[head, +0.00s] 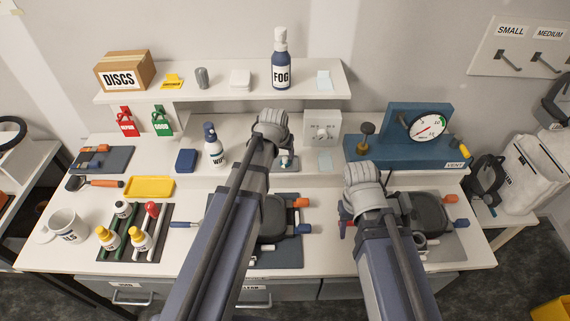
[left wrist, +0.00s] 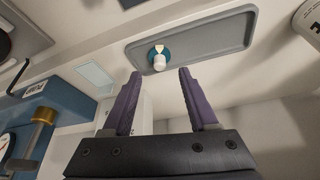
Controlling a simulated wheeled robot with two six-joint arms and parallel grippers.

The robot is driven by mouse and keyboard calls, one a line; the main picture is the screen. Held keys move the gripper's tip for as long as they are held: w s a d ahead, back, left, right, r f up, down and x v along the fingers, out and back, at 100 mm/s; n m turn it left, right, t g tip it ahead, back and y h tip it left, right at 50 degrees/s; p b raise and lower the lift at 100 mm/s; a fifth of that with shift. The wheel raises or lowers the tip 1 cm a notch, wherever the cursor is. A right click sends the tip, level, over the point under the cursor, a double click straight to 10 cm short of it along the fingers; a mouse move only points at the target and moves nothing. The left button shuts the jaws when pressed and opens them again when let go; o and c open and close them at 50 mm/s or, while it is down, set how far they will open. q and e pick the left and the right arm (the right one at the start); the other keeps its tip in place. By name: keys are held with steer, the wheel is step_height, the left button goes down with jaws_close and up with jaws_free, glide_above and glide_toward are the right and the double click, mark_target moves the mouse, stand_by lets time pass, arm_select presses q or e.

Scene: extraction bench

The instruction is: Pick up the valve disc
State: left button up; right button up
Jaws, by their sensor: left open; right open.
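The valve disc, a small teal disc with a white knob-like middle (left wrist: 158,58), lies in a shallow grey tray (left wrist: 215,40) in the left wrist view. In the head view the small tray (head: 291,168) shows just right of my left wrist, with the disc partly hidden. My left gripper (left wrist: 160,73) is open and empty, its two purple fingers pointing toward the tray with the disc between their lines, apart from it.
A blue test stand with a gauge (head: 428,126) stands at the back right. A white spray bottle (head: 213,147) and a dark blue box (head: 186,161) stand left of my left wrist. A white box (head: 322,121) is behind the tray. The shelf (head: 215,92) runs above.

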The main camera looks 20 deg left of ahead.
mark_target(285, 158)
arm_select(q)
steer(key=b+x, duration=0.4)
steer(key=x, duration=0.1)
steer(key=shift+w+f+b, duration=0.1)
steer(key=shift+w+b, duration=0.1)
steer(key=shift+b, duration=0.1)
jaws_close()
stand_by(0.4)
